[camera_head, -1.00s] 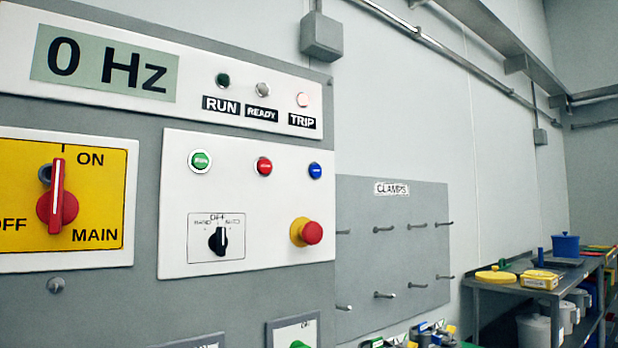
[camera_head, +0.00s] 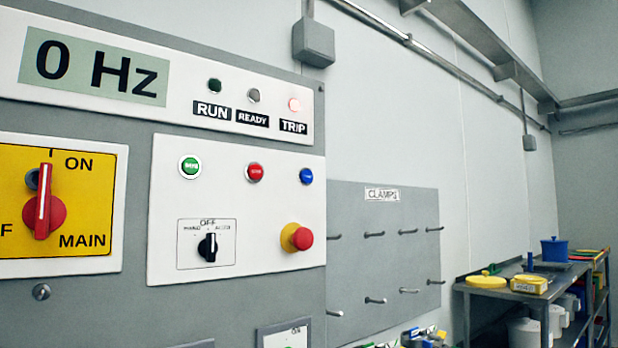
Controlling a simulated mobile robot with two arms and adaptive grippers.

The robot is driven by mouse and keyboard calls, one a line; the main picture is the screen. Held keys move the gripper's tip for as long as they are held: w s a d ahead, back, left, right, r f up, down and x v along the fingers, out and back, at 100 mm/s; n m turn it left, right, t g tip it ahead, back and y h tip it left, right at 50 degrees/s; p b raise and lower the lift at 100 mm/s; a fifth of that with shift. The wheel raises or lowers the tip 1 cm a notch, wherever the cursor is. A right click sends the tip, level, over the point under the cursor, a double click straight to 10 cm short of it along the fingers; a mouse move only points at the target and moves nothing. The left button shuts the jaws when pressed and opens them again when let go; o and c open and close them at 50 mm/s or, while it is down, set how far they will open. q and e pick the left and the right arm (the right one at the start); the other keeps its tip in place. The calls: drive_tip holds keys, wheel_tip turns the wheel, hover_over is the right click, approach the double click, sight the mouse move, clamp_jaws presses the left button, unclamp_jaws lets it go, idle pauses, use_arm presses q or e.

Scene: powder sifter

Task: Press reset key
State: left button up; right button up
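The control panel fills the left of the head view. Its blue button (camera_head: 306,176), likely the reset key, sits at the right end of a row with a green button (camera_head: 190,167) and a red button (camera_head: 255,172); its label is too small to read. Above it, the TRIP lamp (camera_head: 294,105) glows pale pink. The display (camera_head: 95,66) reads 0 Hz. A red emergency knob (camera_head: 302,238) on a yellow base sits below the blue button. Neither of my grippers is in view.
The red main switch (camera_head: 43,206) points to ON on a yellow plate. A black selector (camera_head: 208,247) points up at OFF. Right of the panel is a clamps board (camera_head: 385,262) with several pegs. A metal table (camera_head: 500,290) with lidded containers stands farther right.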

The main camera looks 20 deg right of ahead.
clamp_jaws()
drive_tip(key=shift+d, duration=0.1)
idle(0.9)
